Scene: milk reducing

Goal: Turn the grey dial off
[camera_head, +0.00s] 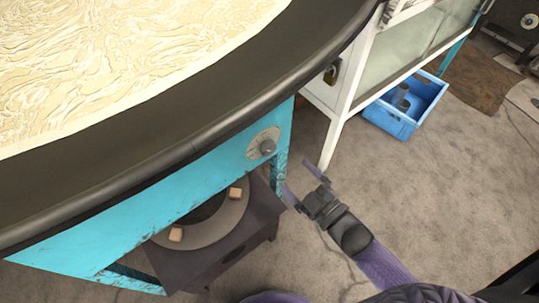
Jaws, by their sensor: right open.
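The grey dial (266,147) is a small knob on a round light plate, fixed to the turquoise front panel (205,172) below the rim of a big pan. My right gripper (297,180) is open and empty, with its fingers spread apart. It is to the right of and a little below the dial, apart from it in the picture. Its two fingers point up and left toward the panel. My left gripper is not in view.
The wide dark pan (190,147) with creamy milk (100,60) fills the upper left. A dark burner (225,235) stands under it. A white cabinet (330,110) and a blue crate (400,108) are at upper right. Grey floor lies clear on the right.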

